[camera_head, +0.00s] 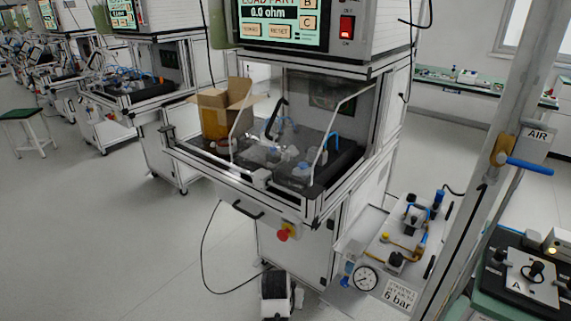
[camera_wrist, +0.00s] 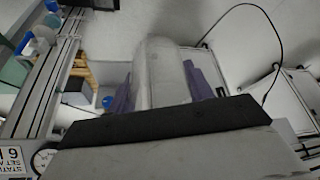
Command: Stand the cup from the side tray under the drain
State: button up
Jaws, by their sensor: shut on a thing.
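In the wrist view my gripper (camera_wrist: 163,90) has its two purple fingers on either side of a pale, greyish-white piece (camera_wrist: 160,68), apparently the cup, and is shut on it. The dark palm hides its near end, and its contents cannot be made out. The side tray (camera_head: 350,248) is a light shelf at the right of the bench in the head view, carrying air fittings. A small blue part (camera_head: 346,282) hangs at its front left; I cannot tell whether it is the drain. I cannot make out my gripper for sure in the head view.
A round gauge (camera_head: 366,278) and a "6 bar" sign (camera_head: 398,295) are at the tray's front. A metal post (camera_head: 463,200) stands to the right. The bench (camera_head: 240,175) holds a cardboard box (camera_head: 215,112). A loose black cable (camera_head: 204,255) hangs down.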

jog(key=s+f+n+y, duration=0.1)
jog(key=s+f, duration=0.5)
jog(key=f, duration=0.6)
jog(key=shift+s+f+n, duration=0.15)
jog(key=shift+f+n, duration=0.2)
jog(key=shift+n, duration=0.55)
jog(key=shift+d, duration=0.1)
